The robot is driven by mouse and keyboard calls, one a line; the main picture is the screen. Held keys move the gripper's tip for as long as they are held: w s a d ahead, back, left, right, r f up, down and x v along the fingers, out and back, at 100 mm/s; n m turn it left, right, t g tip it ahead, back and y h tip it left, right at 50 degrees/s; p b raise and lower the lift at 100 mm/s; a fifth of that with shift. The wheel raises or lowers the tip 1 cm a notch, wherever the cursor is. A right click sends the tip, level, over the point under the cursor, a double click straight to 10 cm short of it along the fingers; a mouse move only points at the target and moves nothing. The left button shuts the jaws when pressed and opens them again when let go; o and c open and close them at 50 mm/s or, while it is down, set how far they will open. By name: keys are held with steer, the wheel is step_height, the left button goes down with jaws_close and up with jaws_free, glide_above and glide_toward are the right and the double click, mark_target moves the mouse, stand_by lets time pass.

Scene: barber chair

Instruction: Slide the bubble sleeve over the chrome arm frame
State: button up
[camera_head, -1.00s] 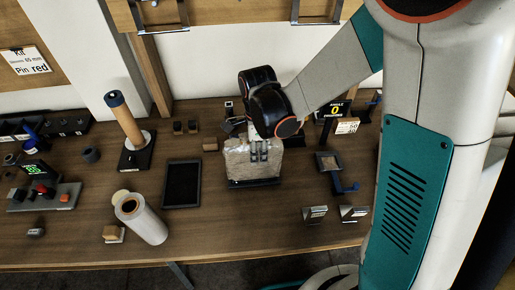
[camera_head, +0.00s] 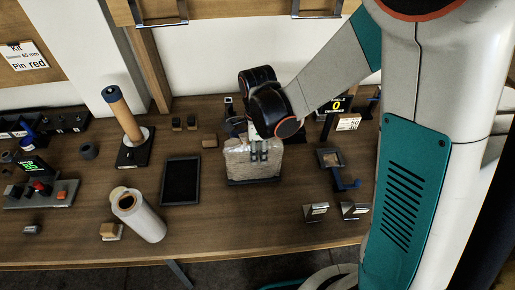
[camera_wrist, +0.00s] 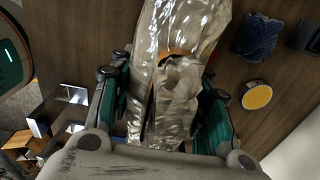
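The bubble sleeve (camera_head: 240,165) is a clear, crinkled wrap standing upright near the middle of the bench, with a dark flat edge or base under it. My gripper (camera_head: 260,150) points down at its upper part, and its fingers overlap the sleeve. In the wrist view the shiny sleeve (camera_wrist: 172,100) fills the space between the teal finger pads of my gripper (camera_wrist: 165,105), which appear closed against its sides. An orange-brown edge shows at a fold of the sleeve. I cannot make out the chrome arm frame; whether it is inside or behind the sleeve is unclear.
A black tray (camera_head: 181,182) lies left of the sleeve. A white roll (camera_head: 140,217) and a post on a black base (camera_head: 134,155) stand farther left. A blue-handled item (camera_head: 345,182) and small metal brackets (camera_head: 316,211) are to the right. Bare bench lies in front.

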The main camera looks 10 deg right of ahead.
steer(key=o, duration=0.3)
steer(key=shift+o, duration=0.2)
step_height(320, 180, up, 12)
steer(key=shift+s, duration=0.1)
stand_by(0.4)
steer(key=shift+d+r, duration=0.1)
stand_by(0.4)
steer(key=s+d+r+n+t, duration=0.3)
steer(key=s+d+n, duration=0.3)
steer(key=n, duration=0.3)
steer(key=s+d+r+n+t, duration=0.4)
steer(key=s+d+n, duration=0.2)
steer(key=n, duration=0.3)
steer(key=shift+s+d+b, duration=0.35)
steer(key=shift+d, duration=0.05)
